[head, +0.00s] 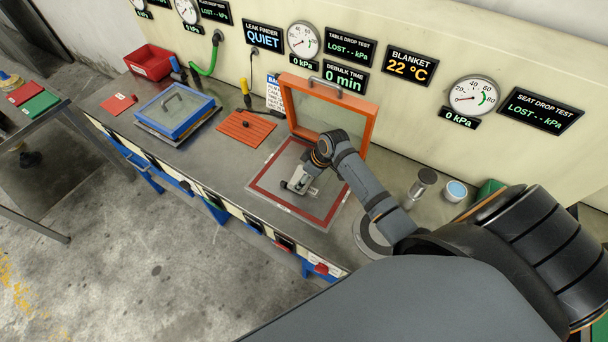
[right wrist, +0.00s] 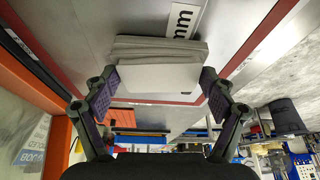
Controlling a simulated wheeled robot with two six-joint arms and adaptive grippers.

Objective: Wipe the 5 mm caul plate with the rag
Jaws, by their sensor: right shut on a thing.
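A grey plate (head: 283,163) with a red border lies on the bench in front of the raised orange-framed lid. In the right wrist view, the plate (right wrist: 228,40) carries a white label (right wrist: 184,20) reading "mm"; its number is hidden. My right gripper (head: 300,184) is low over the plate's middle. In the right wrist view, the right gripper (right wrist: 160,82) is shut on a folded pale grey rag (right wrist: 155,50), one finger on each side. The rag appears to be against the plate, though I cannot tell contact for sure. My left gripper is not in view.
The orange lid (head: 372,122) stands open behind the plate. Left of it are an orange mat (head: 246,127), a closed blue-framed lid (head: 175,110) and a red bin (head: 148,62). A metal cylinder (head: 427,176) and a blue-topped tub (head: 456,190) stand to the right.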

